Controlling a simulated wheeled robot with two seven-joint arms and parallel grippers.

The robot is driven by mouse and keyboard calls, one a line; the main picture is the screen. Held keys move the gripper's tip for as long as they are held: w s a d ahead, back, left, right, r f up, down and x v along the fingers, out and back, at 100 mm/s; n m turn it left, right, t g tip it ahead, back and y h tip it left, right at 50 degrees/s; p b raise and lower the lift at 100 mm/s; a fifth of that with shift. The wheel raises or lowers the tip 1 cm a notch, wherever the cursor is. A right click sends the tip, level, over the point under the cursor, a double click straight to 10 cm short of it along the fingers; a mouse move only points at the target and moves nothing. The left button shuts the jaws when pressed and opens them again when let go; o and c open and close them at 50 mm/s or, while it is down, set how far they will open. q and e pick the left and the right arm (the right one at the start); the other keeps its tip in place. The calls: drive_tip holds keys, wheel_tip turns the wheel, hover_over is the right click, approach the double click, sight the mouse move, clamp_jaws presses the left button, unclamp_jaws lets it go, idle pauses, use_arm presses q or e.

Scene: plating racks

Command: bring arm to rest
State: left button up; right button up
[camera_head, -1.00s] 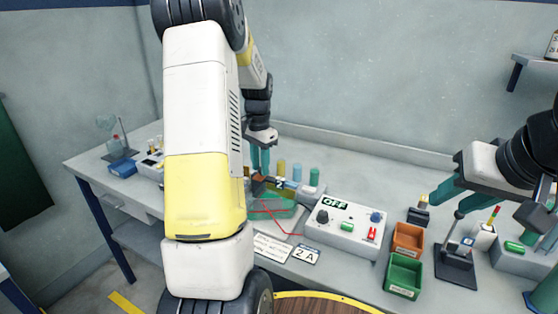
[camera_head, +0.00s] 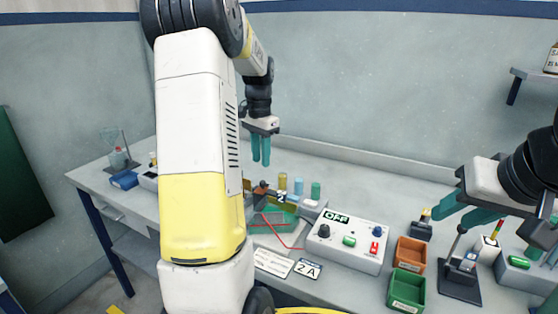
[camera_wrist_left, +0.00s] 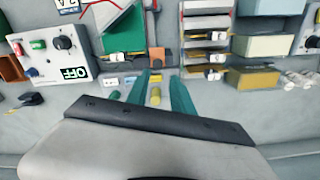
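My left gripper (camera_head: 261,150) hangs in the air above the back of the bench, with its teal fingers pointing down. In the left wrist view its two fingers (camera_wrist_left: 160,88) stand apart with nothing held between them. My right gripper (camera_head: 458,207) is at the right, above the bench near a small dark stand. Its teal fingers point left and appear spread, with nothing seen between them. My left arm's white and yellow link covers part of the bench.
A control box (camera_head: 345,242) reading OFF stands mid-bench. An orange bin (camera_head: 410,252) and a green bin (camera_head: 407,288) sit right of it. Coloured cylinders (camera_head: 315,190) stand below my left gripper. A dark stand (camera_head: 458,280) is under my right gripper. The back wall lies behind.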

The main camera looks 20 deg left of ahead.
idle(0.3)
use_arm(q)
drive_tip(key=s+d+r+n+t+h, duration=0.1)
drive_tip(key=s+d+r+t, duration=0.1)
drive_tip(key=s+d+r, duration=0.5)
drive_tip(key=s+d+r+n+t, duration=0.25)
drive_tip(key=s+d, duration=0.25)
drive_tip(key=s, duration=0.4)
drive_tip(key=s+d+f+n+t+h, duration=0.1)
drive_tip(key=s+d, duration=0.3)
drive_tip(key=s, duration=0.4)
drive_tip(key=shift+d+t, duration=0.2)
drive_tip(key=shift+t, duration=0.15)
drive_tip(key=shift+s+a+f, duration=0.1)
idle(1.3)
